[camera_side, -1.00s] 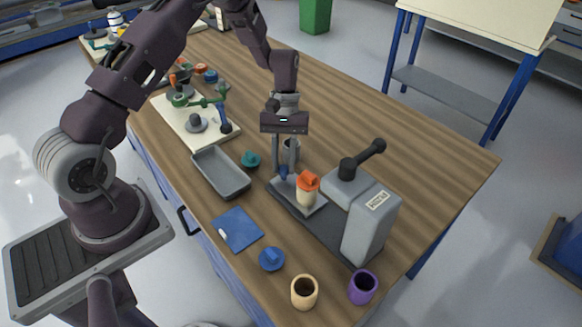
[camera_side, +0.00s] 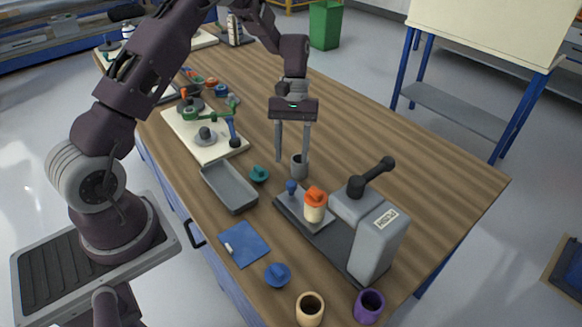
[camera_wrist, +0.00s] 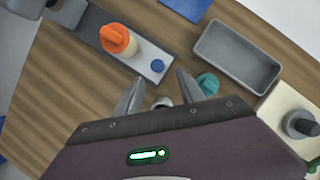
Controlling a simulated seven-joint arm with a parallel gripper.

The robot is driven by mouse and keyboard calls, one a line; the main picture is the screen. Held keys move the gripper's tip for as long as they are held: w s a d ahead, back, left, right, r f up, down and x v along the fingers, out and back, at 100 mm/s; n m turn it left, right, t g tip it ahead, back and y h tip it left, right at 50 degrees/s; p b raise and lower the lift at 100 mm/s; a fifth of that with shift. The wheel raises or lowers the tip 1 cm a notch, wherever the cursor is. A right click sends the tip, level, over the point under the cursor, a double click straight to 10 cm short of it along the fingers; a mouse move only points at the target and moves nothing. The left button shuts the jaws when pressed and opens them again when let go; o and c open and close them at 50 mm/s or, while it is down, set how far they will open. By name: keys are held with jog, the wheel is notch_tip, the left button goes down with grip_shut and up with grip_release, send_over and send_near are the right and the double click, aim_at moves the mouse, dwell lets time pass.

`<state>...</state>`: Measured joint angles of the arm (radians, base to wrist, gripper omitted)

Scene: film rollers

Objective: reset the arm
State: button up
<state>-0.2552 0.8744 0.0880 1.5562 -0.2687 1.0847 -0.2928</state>
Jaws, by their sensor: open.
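My gripper (camera_side: 291,160) hangs fingers-down above the wooden table, open and empty. In the wrist view my gripper (camera_wrist: 160,85) shows its two fingers spread apart. A small grey cup (camera_side: 299,168) stands by the fingertips in the side view; in the wrist view the cup (camera_wrist: 162,102) shows partly between the fingers, its lower part hidden by my gripper body. A small blue knob (camera_side: 291,187) and a cream cylinder with an orange cap (camera_side: 315,198) stand on the plate of the grey press (camera_side: 379,243). They are in front of my gripper, apart from it.
The press has a raised black handle (camera_side: 376,171). A grey tray (camera_side: 229,188), teal lid (camera_side: 259,174), blue mat (camera_side: 243,246) and blue lid (camera_side: 277,275) lie left. Tan (camera_side: 309,310) and purple (camera_side: 368,305) cups stand in front. The table's back right is clear.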

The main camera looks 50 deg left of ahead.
jog(key=shift+w+r, duration=0.1)
jog(key=shift+r, duration=0.15)
jog(key=shift+r, duration=0.1)
jog(key=s+d+r+m+t+y, duration=0.1)
jog(key=s+d+r+m+t, duration=0.15)
jog(key=r, duration=0.55)
jog(key=s+d+r+m+t+y, duration=0.15)
jog(key=s+r, duration=0.25)
jog(key=r, duration=0.4)
jog(key=s+d+r+m+t, duration=0.2)
jog(key=s, duration=0.7)
jog(key=s+d+r+m+t, duration=0.2)
jog(key=s+r+m, duration=0.1)
jog(key=s, duration=0.6)
jog(key=shift+s+r+t+y, duration=0.15)
jog(key=shift+r+t+y, duration=0.15)
jog(key=shift+t+y, duration=0.1)
